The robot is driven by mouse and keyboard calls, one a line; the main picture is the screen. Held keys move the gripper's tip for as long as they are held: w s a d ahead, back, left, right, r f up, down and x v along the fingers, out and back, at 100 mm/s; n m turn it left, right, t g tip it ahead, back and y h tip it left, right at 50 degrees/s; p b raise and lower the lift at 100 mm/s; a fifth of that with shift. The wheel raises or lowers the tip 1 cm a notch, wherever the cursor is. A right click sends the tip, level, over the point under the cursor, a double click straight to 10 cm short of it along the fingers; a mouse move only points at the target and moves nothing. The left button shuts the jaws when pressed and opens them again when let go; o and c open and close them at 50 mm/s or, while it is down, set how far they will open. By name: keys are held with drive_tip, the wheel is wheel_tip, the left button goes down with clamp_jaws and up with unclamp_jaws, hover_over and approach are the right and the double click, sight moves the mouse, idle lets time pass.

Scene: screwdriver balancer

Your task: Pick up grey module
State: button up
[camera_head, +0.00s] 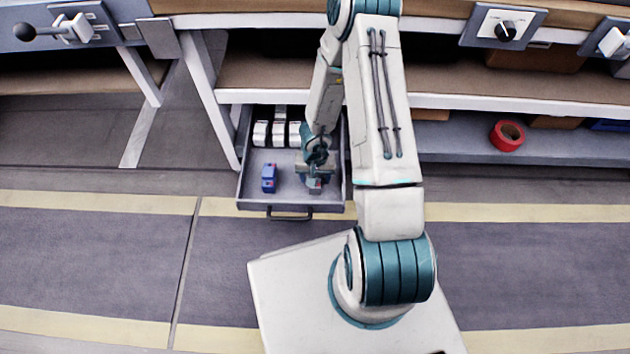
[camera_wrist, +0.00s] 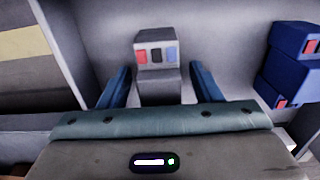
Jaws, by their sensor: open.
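The grey module (camera_wrist: 157,62) lies on the drawer floor in the wrist view, with a red, a dark and a blue patch on its face. In the head view the grey module (camera_head: 315,187) shows only partly below my gripper (camera_head: 314,176). In the wrist view my gripper (camera_wrist: 157,88) is open, with one blue finger on each side of the near part of the module. Gaps show between the fingers and the module. How deep the fingertips reach is hard to tell.
The open drawer (camera_head: 241,186) holds a blue module (camera_head: 269,178), also seen at right in the wrist view (camera_wrist: 290,65), and several white items (camera_head: 261,133) at the back. A red tape roll (camera_head: 507,135) lies on the shelf at right. Drawer walls stand close around my gripper.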

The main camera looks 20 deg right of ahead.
drive_tip(key=c, duration=1.2)
drive_tip(key=shift+o, duration=0.2)
drive_tip(key=shift+r, duration=0.15)
drive_tip(key=shift+r+p, duration=0.85)
drive_tip(key=shift+p, duration=0.15)
wheel_tip(320, 180, up, 3)
drive_tip(key=p, duration=0.3)
drive_tip(key=s+d+r+p, duration=0.1)
drive_tip(key=s+d+r, duration=0.4)
drive_tip(key=d, duration=0.5)
drive_tip(key=shift+s+r, duration=0.3)
drive_tip(key=shift+r, duration=0.25)
